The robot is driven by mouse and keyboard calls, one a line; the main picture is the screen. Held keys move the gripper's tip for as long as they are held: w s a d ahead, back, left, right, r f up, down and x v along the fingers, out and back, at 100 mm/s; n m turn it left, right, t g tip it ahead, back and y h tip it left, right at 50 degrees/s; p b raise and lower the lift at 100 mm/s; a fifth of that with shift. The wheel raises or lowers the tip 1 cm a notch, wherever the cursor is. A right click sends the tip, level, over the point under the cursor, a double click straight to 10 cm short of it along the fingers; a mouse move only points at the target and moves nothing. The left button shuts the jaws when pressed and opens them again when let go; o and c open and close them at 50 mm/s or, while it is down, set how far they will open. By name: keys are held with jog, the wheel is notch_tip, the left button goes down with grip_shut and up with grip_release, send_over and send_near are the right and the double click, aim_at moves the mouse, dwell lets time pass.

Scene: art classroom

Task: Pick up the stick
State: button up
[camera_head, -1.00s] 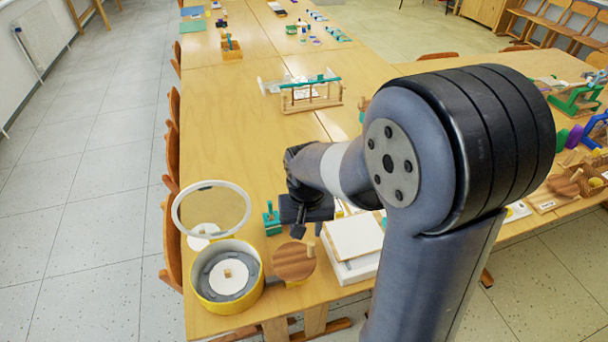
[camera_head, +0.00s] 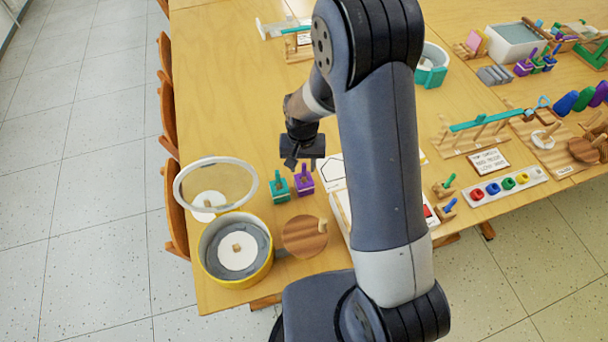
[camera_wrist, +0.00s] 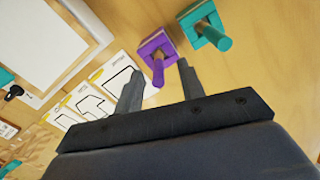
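A purple block with an upright purple stick (camera_head: 306,176) stands on the table just below my gripper. In the wrist view the purple stick (camera_wrist: 158,72) lies between and beyond the fingertips, apart from them. A teal block with a teal stick (camera_head: 278,184) stands close to its left; in the wrist view this teal stick (camera_wrist: 218,38) is at upper right. Several other small sticks stand in holders at right. The frames do not show which stick is meant. My gripper (camera_head: 302,164) points down, its two fingers (camera_wrist: 160,84) spread and empty.
A round yellow-rimmed container (camera_head: 213,268), a white-rimmed round frame (camera_head: 177,190) and a wooden disc (camera_head: 300,238) stand at the front left. White cards (camera_wrist: 85,98) lie beside the purple block. The table (camera_head: 215,110) is bare behind the gripper.

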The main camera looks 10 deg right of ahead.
aim_at(304, 173)
jog(key=shift+w+d+f+p, duration=0.15)
jog(key=shift+f+p, duration=0.25)
jog(key=shift+f, duration=0.9)
jog(key=shift+w+d+f+p, duration=0.1)
jog(key=shift+f+p, duration=0.3)
jog(key=shift+f, duration=0.85)
grip_shut()
